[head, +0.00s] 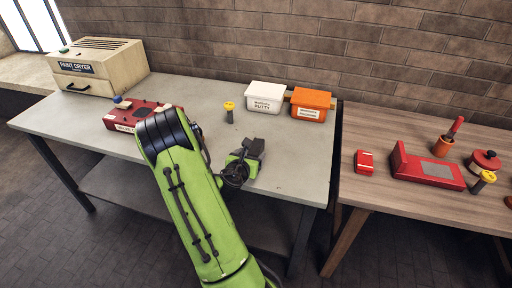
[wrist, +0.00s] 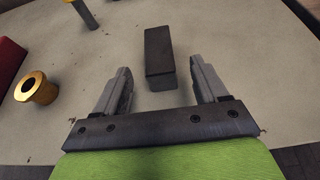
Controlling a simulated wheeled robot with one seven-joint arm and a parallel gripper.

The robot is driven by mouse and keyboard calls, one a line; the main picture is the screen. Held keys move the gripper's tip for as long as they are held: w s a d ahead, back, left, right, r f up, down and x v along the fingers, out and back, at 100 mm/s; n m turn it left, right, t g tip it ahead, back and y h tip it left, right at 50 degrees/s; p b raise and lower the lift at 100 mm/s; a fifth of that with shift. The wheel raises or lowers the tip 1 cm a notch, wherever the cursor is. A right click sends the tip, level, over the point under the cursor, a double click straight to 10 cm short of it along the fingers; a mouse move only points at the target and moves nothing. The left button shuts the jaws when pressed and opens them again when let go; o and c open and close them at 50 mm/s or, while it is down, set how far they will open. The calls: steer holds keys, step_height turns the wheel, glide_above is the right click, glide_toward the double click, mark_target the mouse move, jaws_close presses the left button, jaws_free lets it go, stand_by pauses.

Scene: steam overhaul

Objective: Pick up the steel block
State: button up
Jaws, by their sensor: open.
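A dark rectangular block (wrist: 159,58), which I take for the steel block, lies on the light grey table top. The fingers are apart, and bare table shows on both sides of the block. In the head view my gripper (head: 245,158) is low over the table's front right part. The block (head: 254,146) shows there only in part, beside the dark fingers.
A yellow-topped peg (head: 229,112), a white putty tub (head: 265,97) and an orange tub (head: 311,103) stand behind. A red fixture (head: 128,116) and a paint dryer (head: 98,67) are left. A wooden table (head: 385,125) adjoins right.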

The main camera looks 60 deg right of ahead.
mark_target(254, 150)
steer(key=x, duration=0.5)
steer(key=shift+d+f, duration=0.1)
jaws_close()
stand_by(0.4)
